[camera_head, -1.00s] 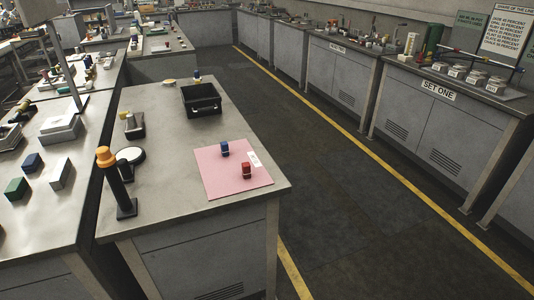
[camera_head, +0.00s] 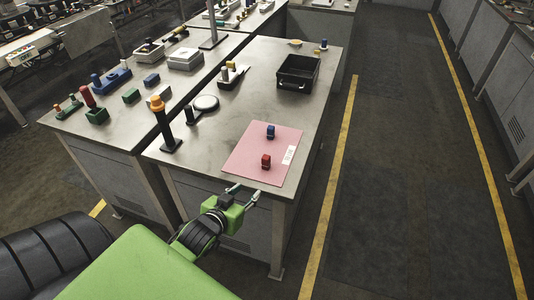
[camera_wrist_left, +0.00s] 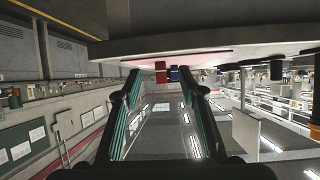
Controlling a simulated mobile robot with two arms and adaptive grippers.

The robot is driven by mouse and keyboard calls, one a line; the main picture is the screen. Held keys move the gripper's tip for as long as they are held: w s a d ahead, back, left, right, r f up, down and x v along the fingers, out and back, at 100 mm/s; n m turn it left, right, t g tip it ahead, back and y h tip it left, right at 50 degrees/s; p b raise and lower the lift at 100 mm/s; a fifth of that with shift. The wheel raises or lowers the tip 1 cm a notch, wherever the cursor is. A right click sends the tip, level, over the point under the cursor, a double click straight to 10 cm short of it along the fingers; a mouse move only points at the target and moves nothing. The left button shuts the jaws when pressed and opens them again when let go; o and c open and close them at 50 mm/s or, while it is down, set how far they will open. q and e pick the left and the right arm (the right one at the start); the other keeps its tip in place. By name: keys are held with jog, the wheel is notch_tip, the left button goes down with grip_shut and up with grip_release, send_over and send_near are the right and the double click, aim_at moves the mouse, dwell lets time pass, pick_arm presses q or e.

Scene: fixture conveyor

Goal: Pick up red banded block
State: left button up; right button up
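The red banded block (camera_head: 266,161) stands on the pink mat (camera_head: 246,150) near the front end of the metal table. A blue block (camera_head: 270,131) stands behind it on the same mat. My left gripper (camera_head: 242,191) is just off the table's front edge, short of the red block, with its fingers apart and nothing between them. In the left wrist view, the fingers (camera_wrist_left: 163,90) are spread wide, and the red block (camera_wrist_left: 160,73) and blue block (camera_wrist_left: 174,74) show beyond them, small and side by side. My right gripper is not in view.
A black bin (camera_head: 298,72) stands farther back on the table. Clear table surrounds the mat.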

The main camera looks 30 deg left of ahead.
pick_arm(q)
jog(key=t, duration=0.1)
send_near(265, 158)
jog(key=shift+p+x, duration=0.85)
jog(key=shift+x, duration=0.35)
jog(key=shift+w+a+f, duration=0.1)
jog(key=shift+w+f, duration=0.2)
jog(key=shift+w, duration=0.2)
jog(key=shift+p+x, duration=0.85)
jog(key=shift+x, duration=1.55)
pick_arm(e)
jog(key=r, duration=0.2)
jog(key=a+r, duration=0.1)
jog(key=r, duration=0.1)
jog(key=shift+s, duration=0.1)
pick_arm(q)
jog(key=c, duration=1)
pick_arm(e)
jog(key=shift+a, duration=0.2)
